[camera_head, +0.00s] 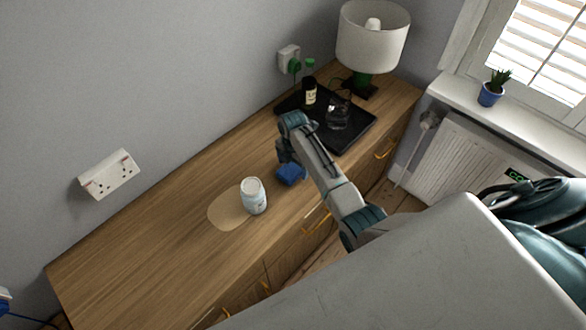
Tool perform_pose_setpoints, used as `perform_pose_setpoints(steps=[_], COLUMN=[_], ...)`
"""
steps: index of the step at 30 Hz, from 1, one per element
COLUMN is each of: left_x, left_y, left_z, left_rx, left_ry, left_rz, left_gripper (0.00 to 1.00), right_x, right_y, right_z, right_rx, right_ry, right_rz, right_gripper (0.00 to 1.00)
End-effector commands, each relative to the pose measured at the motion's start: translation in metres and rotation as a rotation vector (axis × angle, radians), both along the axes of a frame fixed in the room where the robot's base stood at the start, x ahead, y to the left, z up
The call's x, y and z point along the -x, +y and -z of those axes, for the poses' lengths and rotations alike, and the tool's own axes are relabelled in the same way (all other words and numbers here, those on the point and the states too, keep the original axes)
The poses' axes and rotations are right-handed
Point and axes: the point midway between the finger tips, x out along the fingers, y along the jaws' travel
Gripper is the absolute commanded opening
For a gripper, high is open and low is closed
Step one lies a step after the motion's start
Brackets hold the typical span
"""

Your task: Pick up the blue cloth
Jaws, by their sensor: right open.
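The blue cloth (291,175) is a small folded or bunched blue piece lying on the wooden cabinet top, near its front edge. My right arm reaches in from the right and bends down at the wrist. My right gripper (284,163) is open, pointing down just above or beside the cloth's far side. Whether its fingers touch the cloth is hard to tell. Part of the cloth may be hidden by the gripper. My left gripper is not in view.
A white jar (254,196) stands beside a pale spill (226,212) left of the cloth. A black tray (350,139) holds a dark bottle (309,94) and a glass vessel (337,115). A lamp (371,38) stands behind. The cabinet's left part is clear.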

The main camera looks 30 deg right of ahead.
Motion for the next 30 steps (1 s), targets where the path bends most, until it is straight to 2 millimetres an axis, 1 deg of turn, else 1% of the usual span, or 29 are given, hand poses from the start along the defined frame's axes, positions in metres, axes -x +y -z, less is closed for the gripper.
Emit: perform_pose_setpoints(steps=[2,3,8,9,17,20,23,30], left_x=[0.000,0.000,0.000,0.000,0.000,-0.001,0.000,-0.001], left_y=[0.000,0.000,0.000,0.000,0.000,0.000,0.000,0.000], left_z=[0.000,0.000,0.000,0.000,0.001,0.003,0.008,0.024], left_rx=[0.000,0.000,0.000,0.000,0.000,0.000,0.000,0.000], left_ry=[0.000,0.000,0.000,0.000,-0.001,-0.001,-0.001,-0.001], left_rz=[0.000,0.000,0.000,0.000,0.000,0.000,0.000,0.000], left_gripper=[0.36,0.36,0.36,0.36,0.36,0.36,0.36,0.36], right_x=[0.000,0.000,0.000,0.000,0.000,-0.001,-0.001,-0.002], right_y=[0.000,0.000,0.000,0.000,0.000,0.000,0.000,0.000], right_z=[0.000,0.000,0.000,0.000,-0.001,-0.007,-0.019,-0.067], right_rx=[0.000,0.000,0.000,0.000,0.000,0.000,0.000,0.000], right_ry=[0.000,0.000,0.000,0.000,-0.001,-0.003,-0.004,-0.006], right_rz=[0.000,0.000,0.000,0.000,0.000,0.000,0.000,0.000], right_gripper=[0.85,0.78,0.46,0.38,0.37,0.37,0.37,0.37])
